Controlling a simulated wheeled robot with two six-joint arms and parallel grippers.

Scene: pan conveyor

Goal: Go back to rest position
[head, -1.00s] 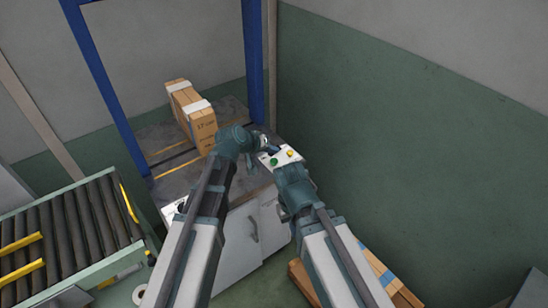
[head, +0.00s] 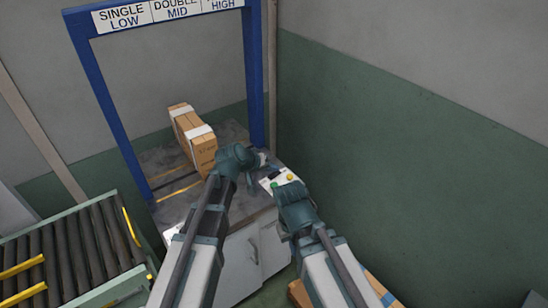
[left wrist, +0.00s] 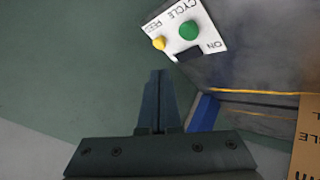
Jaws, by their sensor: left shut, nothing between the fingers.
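My left gripper (head: 258,172) is near the right end of the machine's table in the head view, just left of the button panel. In the left wrist view my left gripper (left wrist: 159,100) has its fingers together and nothing between them. The white button panel (head: 279,180) has a green and a yellow button. The panel also shows in the left wrist view (left wrist: 178,22), beyond the fingertips and apart from them. My right arm (head: 297,210) comes in from the lower right, and its gripper fingers cannot be made out.
A strapped carton (head: 200,149) stands on the grey table (head: 165,212) under a blue frame (head: 98,80). A roller conveyor (head: 70,255) is at the left. A green and grey wall (head: 430,150) closes the right side. A pallet (head: 378,288) lies low at the right.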

